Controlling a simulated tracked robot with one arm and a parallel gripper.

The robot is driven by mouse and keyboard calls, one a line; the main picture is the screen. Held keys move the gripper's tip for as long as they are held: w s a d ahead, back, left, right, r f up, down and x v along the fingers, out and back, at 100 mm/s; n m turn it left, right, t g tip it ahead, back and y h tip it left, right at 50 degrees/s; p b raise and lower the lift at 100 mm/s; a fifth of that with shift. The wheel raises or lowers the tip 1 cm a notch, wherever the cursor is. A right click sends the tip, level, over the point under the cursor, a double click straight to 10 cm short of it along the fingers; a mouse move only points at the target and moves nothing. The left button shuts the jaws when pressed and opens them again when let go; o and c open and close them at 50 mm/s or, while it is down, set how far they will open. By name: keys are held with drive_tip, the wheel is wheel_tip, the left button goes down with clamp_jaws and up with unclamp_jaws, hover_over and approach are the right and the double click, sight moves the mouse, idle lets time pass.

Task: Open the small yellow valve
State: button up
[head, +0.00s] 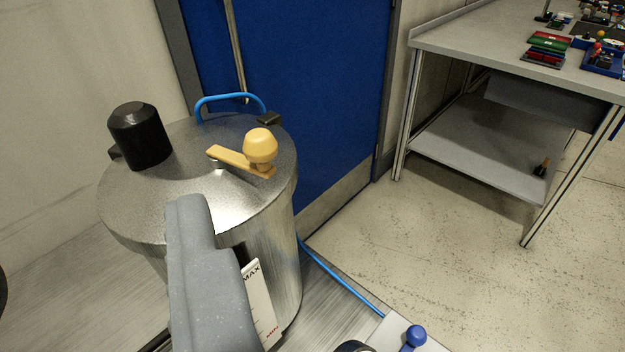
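The small yellow valve (238,161) sits on top of the metal drum (205,210). It has a flat yellow lever and a rounded yellow knob (260,146) at the lever's right end. The lever lies across the lid, sloping slightly down to the right. My gripper (188,205) shows as a grey speckled shape in front of the drum, below and left of the valve in the picture. It appears apart from the valve. Only one side of it shows, so its opening is hidden.
A black cap (139,135) stands on the lid's left. A blue hose (230,97) loops behind the lid. A white level label (260,300) is on the drum's front. A blue knob (413,337) is at the bottom. A blue door (305,90) and a workbench (480,40) stand behind.

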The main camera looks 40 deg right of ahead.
sight(257, 134)
drive_tip(key=d+f+h, duration=0.3)
drive_tip(key=d+f, duration=0.2)
drive_tip(key=f, duration=0.1)
drive_tip(key=shift+m, duration=0.4)
drive_tip(key=x, duration=1.3)
drive_tip(key=shift+s+d+r+p, duration=0.1)
drive_tip(key=shift+d+r+p, duration=0.15)
drive_tip(key=shift+p, duration=0.15)
clamp_jaws()
